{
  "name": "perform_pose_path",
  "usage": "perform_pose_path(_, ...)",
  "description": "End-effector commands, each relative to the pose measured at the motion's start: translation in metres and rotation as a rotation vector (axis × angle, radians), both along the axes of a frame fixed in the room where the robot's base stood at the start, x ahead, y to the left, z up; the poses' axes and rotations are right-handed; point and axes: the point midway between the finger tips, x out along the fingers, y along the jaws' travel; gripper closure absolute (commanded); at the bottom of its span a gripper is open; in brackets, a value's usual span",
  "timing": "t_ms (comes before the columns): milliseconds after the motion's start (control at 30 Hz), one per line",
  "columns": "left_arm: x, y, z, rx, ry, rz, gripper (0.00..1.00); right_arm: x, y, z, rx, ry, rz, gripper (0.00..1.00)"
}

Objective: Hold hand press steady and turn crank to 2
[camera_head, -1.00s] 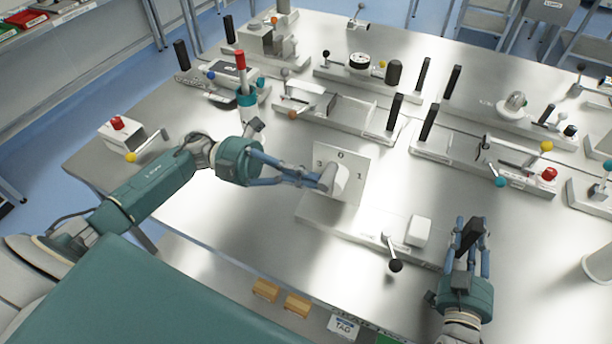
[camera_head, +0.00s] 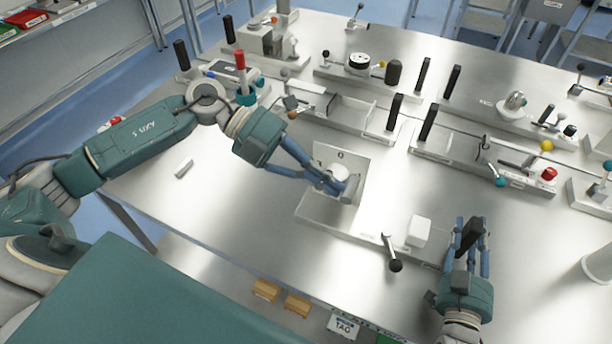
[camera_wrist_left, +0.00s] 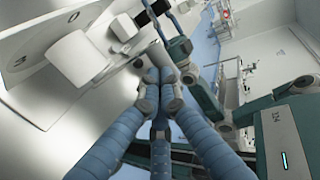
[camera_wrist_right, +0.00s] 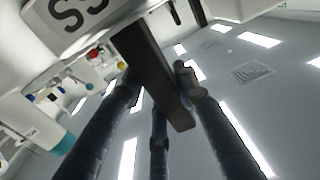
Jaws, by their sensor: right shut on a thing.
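The hand press has a pale base (camera_head: 315,210), an upright number plate (camera_head: 352,158) showing a 0, and a crank at its face. The crank's pale grip (camera_head: 350,189) is at my left gripper's (camera_head: 340,187) fingertips, which hide part of the crank. In the left wrist view my left fingers (camera_wrist_left: 160,85) are nearly together, with the grip (camera_wrist_left: 152,72) right by their tips; contact is unclear. The crank's white block (camera_wrist_left: 75,55) is left of them. My right gripper (camera_head: 472,236) is shut on the black upright handle (camera_head: 468,232), also in the right wrist view (camera_wrist_right: 150,70).
A black ball lever (camera_head: 394,264) and a white block (camera_head: 419,231) stand between the grippers. Other fixtures with black posts (camera_head: 395,112) fill the back of the bench.

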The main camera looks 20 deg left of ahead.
Motion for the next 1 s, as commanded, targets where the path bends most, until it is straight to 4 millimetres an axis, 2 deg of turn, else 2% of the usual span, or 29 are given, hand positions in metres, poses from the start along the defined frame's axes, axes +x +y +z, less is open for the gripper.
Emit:
perform_pose_path(33,-0.001,-0.006,0.001,0.047,-0.006,-0.007,1.0,-0.003,0.002,-0.014,-0.002,0.03,0.004,1.0)
perform_pose_path(367,0.0,-0.03,-0.008,0.355,0.008,-0.007,1.0,-0.003,0.002,-0.014,-0.002,0.03,0.004,1.0)
perform_pose_path(733,0.002,-0.052,-0.026,0.703,0.028,0.001,1.0,-0.003,0.002,-0.014,-0.001,0.03,0.004,1.0)
perform_pose_path(1000,0.003,-0.06,-0.044,0.738,0.037,0.008,1.0,-0.003,0.002,-0.014,-0.001,0.03,0.003,1.0)
